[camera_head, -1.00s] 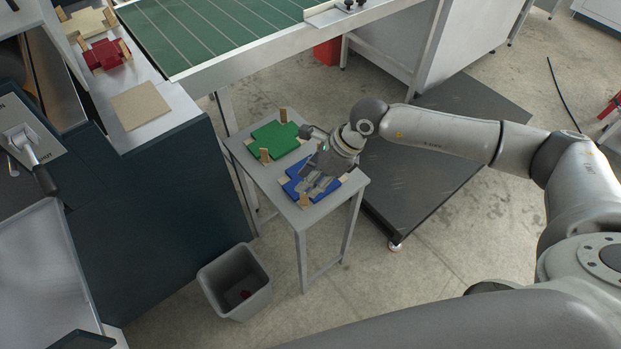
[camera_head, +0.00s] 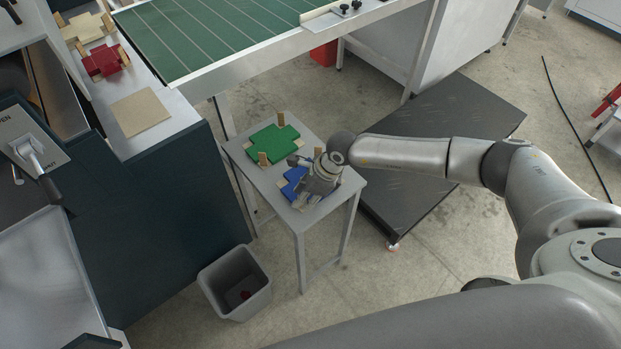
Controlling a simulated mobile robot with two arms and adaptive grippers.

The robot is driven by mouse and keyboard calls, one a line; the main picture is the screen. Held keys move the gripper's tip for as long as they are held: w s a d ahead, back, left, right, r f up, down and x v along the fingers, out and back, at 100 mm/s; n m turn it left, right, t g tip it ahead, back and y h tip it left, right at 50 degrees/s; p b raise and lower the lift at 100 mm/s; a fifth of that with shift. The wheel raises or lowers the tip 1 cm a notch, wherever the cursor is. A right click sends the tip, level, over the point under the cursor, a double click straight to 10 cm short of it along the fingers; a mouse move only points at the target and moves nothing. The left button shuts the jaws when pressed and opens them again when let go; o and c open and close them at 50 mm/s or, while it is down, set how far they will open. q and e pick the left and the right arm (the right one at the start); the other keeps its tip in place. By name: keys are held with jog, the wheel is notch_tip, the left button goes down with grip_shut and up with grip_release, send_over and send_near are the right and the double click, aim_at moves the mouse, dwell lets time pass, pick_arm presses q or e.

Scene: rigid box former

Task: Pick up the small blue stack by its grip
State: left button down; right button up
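The small blue stack (camera_head: 291,187) lies on a small grey table (camera_head: 240,155), near its front right part. My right gripper (camera_head: 304,200) reaches in from the right and is low over the stack, covering its right and front parts. My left gripper is not in view.
A green stack (camera_head: 275,142) with upright tan grips lies behind the blue one on the same table. A grey bin (camera_head: 234,283) stands on the floor in front. A green conveyor (camera_head: 200,35) and a dark cabinet (camera_head: 165,220) border the left and back.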

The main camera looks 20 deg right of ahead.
jog(key=shift+a+f, duration=0.2)
jog(key=shift+f, duration=0.3)
grip_shut()
jog(key=shift+w+r, duration=0.1)
